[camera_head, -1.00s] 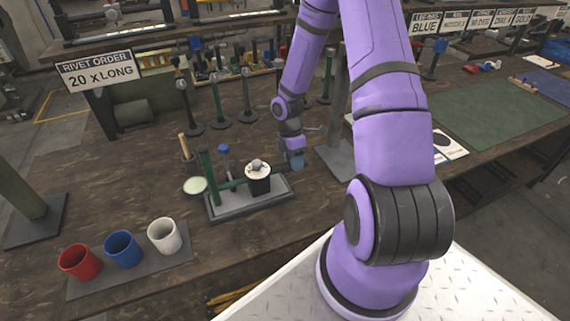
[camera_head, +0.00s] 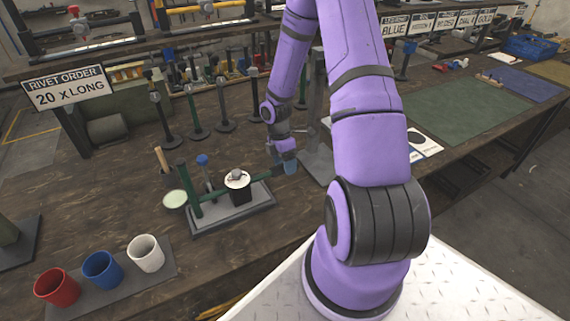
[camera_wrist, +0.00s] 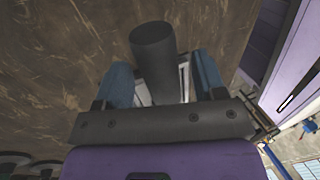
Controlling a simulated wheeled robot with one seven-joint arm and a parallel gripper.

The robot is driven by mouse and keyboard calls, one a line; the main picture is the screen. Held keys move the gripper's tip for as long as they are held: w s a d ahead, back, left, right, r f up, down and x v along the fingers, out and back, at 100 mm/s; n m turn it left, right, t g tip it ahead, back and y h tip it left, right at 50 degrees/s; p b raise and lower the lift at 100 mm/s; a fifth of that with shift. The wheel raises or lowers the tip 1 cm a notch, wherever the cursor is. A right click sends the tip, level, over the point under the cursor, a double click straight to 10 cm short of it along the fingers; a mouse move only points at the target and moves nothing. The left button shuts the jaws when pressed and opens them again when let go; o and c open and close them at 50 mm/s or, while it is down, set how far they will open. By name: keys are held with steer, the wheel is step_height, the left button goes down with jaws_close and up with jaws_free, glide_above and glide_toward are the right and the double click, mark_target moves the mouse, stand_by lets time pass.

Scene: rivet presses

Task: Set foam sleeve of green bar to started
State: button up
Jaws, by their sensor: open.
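The press has a green bar (camera_head: 259,178) that runs right from a green post (camera_head: 187,186) over a grey base plate (camera_head: 222,222). My gripper (camera_head: 288,165) is at the right end of this bar, its blue fingertips pointing down. In the wrist view a dark grey cylinder, which looks like the foam sleeve (camera_wrist: 153,42), lies between the two blue fingers of my gripper (camera_wrist: 163,82). The fingers are apart, with a gap on the right side. Whether they touch the sleeve I cannot tell. In the head view my gripper hides the sleeve.
A black block with a white top (camera_head: 238,181) stands on the base plate under the bar. Red (camera_head: 57,288), blue (camera_head: 102,270) and white (camera_head: 146,254) cups stand at the front left. A grey post is close to my gripper's right.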

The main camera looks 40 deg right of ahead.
steer(key=a+v, duration=0.1)
steer(key=v, duration=0.9)
steer(key=shift+d+r, duration=0.4)
steer(key=shift+d, duration=0.1)
steer(key=shift+w, duration=0.15)
steer(key=s+a+r+m+t+h, duration=0.1)
steer(key=s+a+r+m+t, duration=0.25)
steer(key=r, duration=0.75)
steer(key=s+a+r+m+h, duration=0.2)
steer(key=a+r+m, duration=0.2)
steer(key=a+r, duration=0.5)
steer(key=s+a+r+m+t+y, duration=0.1)
steer(key=s+a+r+m+t, duration=0.1)
steer(key=s+r, duration=0.4)
steer(key=s+a+r+m+t+y, duration=0.1)
steer(key=s+a+r+m+t, duration=0.2)
steer(key=s, duration=0.5)
step_height(320, 180, up, 3)
steer(key=shift+s+a+f+m, duration=0.1)
steer(key=shift+s+a+m, duration=0.25)
steer(key=shift+a+m, duration=0.75)
